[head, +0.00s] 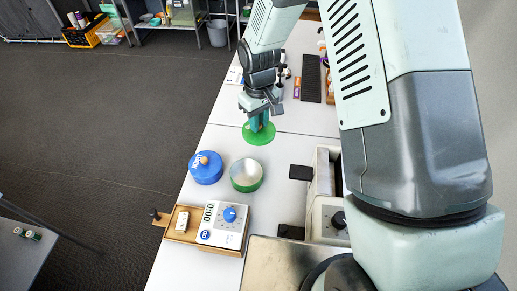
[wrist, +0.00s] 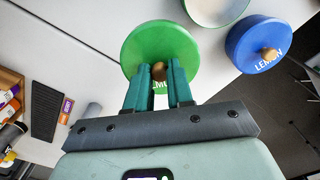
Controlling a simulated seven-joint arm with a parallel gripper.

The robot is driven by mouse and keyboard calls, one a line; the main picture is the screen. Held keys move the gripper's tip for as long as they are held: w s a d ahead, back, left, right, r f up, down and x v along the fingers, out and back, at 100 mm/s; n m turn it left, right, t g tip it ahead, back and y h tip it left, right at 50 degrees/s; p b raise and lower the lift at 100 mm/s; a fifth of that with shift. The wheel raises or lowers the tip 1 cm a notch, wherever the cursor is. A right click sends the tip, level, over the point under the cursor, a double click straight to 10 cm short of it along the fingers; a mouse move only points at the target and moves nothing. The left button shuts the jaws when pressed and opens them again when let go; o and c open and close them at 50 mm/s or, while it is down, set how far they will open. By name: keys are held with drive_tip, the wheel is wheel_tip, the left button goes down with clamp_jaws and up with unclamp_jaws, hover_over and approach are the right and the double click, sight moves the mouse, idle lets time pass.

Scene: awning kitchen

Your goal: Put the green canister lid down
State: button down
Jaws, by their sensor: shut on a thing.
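The green canister lid (head: 262,137) is a round green disc with a small brown knob, and it also shows in the wrist view (wrist: 140,45). My gripper (head: 261,121) is shut on the lid's knob, with the teal fingers (wrist: 158,75) on either side of it. The lid is at or just above the white table; I cannot tell whether it touches. An open green canister (head: 247,186) with a pale inside stands nearer in the head view, without a lid on it. Its rim shows at the top of the wrist view (wrist: 216,8).
A blue canister with its lid on (head: 206,167) stands left of the open canister. A wooden tray (head: 182,236) holds a white timer (head: 221,225). A toaster (head: 325,205) stands at right. A dark ribbed strip (head: 311,78) lies farther back. Bare table surrounds the green lid.

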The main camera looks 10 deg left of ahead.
wheel_tip(320, 180, down, 10)
drive_tip(key=shift+w+r, duration=0.1)
drive_tip(key=shift+w, duration=0.05)
idle(0.3)
drive_tip(key=shift+f, duration=0.25)
drive_tip(key=c, duration=1)
unclamp_jaws()
wheel_tip(320, 180, up, 12)
drive_tip(key=shift+r, duration=0.25)
